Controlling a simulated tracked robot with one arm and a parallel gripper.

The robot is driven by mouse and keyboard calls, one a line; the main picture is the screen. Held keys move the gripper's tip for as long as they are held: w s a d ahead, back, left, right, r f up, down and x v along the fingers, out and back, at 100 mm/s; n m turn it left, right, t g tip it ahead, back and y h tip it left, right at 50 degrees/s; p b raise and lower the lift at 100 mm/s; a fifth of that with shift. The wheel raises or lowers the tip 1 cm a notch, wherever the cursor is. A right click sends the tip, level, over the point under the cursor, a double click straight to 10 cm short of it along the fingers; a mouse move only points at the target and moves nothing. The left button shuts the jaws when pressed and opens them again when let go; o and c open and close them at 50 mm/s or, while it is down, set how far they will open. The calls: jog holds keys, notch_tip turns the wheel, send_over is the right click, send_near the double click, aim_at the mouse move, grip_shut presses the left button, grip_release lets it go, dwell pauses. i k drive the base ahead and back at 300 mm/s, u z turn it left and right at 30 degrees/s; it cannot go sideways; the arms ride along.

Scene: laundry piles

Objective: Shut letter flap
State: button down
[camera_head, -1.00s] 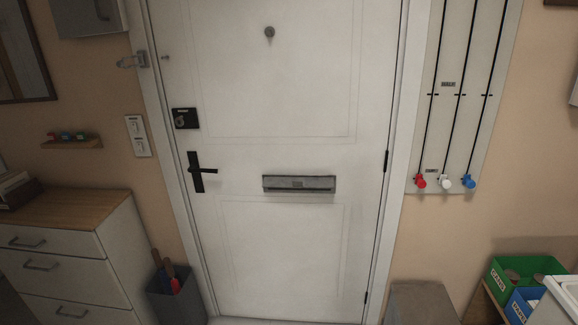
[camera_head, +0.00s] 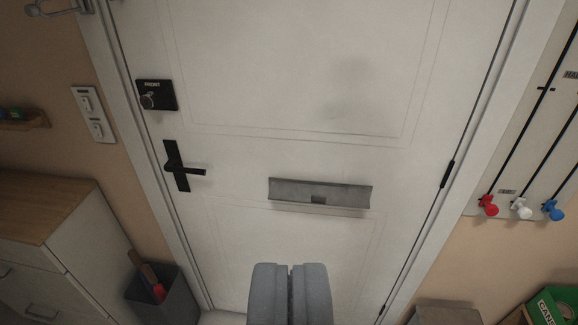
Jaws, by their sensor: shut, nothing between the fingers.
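The grey letter flap (camera_head: 320,192) is a wide, low plate in the middle of the white door (camera_head: 290,60), to the right of the black handle. It has a small dark notch at its lower middle. I cannot tell from this angle whether the flap stands out from the door. My gripper (camera_head: 290,268) is at the bottom of the view, below the flap in the picture and apart from it. Its two grey fingers are together with nothing between them.
A black door handle (camera_head: 182,168) and a lock plate (camera_head: 156,95) are on the door's left side. A wooden-topped cabinet (camera_head: 40,210) and a grey bin (camera_head: 160,298) stand left. Red, white and blue knobs (camera_head: 521,208) hang right. A green box (camera_head: 556,306) is lower right.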

aim_at(319, 192)
jog(key=u, duration=0.1)
jog(key=i, duration=0.85)
jog(key=u, duration=0.2)
